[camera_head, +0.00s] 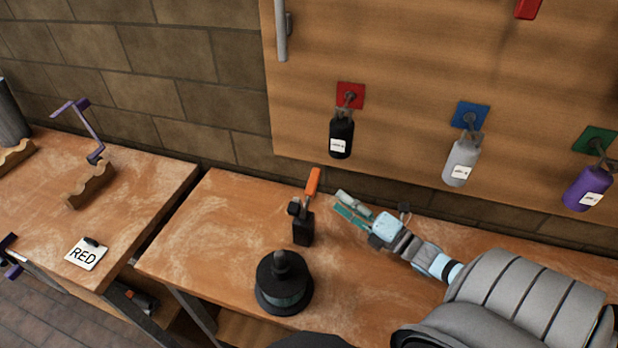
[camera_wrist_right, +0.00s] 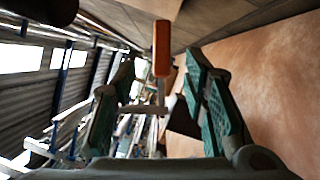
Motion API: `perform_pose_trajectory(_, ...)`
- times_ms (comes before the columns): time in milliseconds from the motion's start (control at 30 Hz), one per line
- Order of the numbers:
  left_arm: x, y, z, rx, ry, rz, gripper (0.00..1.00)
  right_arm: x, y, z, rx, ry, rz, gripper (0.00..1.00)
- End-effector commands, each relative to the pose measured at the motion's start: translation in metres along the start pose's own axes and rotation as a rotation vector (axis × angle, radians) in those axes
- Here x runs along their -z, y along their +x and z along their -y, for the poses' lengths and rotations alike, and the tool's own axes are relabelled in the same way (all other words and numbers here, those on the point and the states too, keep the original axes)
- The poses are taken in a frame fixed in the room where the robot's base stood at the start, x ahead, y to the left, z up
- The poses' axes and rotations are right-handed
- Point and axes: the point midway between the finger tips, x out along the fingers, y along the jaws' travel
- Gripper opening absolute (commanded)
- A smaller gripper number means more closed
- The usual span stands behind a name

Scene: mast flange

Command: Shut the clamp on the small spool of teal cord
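The small spool (camera_head: 284,284) is black with a band of teal cord and stands on the right bench. Behind it and slightly right is a black clamp (camera_head: 303,229) whose orange handle (camera_head: 313,182) points up, leaning a little right. My right gripper (camera_head: 347,207) is just right of the clamp, fingers pointing at it, apart from the handle in the head view. In the right wrist view its teal finger pads (camera_wrist_right: 160,80) are spread wide and empty. The orange handle (camera_wrist_right: 162,48) shows upright between and beyond them. My left gripper is not in view.
Black, grey and purple bottles (camera_head: 341,138) hang from hooks on the wooden board behind the bench. A left bench (camera_head: 130,190) across a gap holds a RED card (camera_head: 86,254) and a purple crank (camera_head: 85,125). The bench between spool and my right arm is clear.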

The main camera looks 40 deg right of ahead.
Motion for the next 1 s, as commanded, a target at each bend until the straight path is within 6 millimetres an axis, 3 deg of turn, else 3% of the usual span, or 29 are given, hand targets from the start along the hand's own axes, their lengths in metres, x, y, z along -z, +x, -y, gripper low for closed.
perform_pose_trajectory(200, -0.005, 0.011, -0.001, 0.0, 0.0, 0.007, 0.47, 0.0, 0.061, 0.001, -0.004, -0.001, 0.004, 0.4)
perform_pose_trajectory(333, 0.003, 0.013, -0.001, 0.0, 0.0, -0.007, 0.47, 0.0, 0.087, 0.001, -0.003, 0.0, 0.003, 0.4)
perform_pose_trajectory(500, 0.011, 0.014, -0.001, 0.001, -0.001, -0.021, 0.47, 0.0, 0.102, 0.0, 0.0, 0.001, 0.001, 0.4)
perform_pose_trajectory(733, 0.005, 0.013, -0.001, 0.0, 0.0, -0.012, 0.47, 0.0, 0.103, 0.0, 0.0, 0.0, 0.0, 0.4)
perform_pose_trajectory(1000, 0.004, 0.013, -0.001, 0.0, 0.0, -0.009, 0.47, 0.001, 0.103, 0.0, 0.0, 0.0, -0.001, 0.0)
